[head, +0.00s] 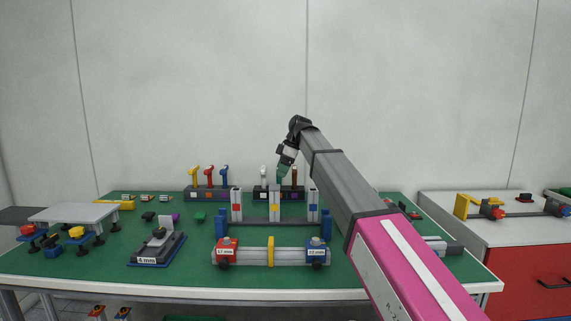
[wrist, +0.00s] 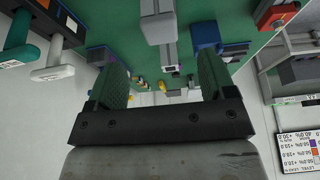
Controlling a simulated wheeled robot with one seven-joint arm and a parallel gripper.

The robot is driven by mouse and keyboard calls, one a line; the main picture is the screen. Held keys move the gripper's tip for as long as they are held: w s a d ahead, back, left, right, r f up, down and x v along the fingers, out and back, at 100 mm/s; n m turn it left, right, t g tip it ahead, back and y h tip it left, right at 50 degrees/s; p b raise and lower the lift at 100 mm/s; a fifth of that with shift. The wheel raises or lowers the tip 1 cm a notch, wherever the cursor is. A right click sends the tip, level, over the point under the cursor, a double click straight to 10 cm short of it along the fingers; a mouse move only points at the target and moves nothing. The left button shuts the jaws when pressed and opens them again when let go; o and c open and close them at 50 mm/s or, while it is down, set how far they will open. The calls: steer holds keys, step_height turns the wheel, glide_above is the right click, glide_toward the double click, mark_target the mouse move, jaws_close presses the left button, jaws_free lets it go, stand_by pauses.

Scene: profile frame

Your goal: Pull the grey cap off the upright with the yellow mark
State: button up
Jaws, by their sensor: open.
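The upright with the yellow mark (head: 274,205) stands in the middle of the frame, between an upright with a red mark (head: 237,207) and one with a blue mark (head: 313,207). Its grey cap (head: 274,187) is small at the top and hard to tell from the post. My gripper (head: 283,172) points down, just above and slightly right of that top in the head view. In the wrist view my gripper (wrist: 162,65) has its two green fingers wide apart with nothing clamped between them. A grey post-like part (wrist: 158,22) shows beyond the fingertips; I cannot tell which upright it is.
A rack with red, yellow and blue handles (head: 209,193) and a second rack (head: 265,192) stand behind the frame. A front bar (head: 245,256) carries red and blue blocks. A grey stand (head: 160,247) and low grey table (head: 72,213) are left.

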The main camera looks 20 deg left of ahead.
mark_target(275, 186)
steer(key=x, duration=0.8)
steer(key=c, duration=1)
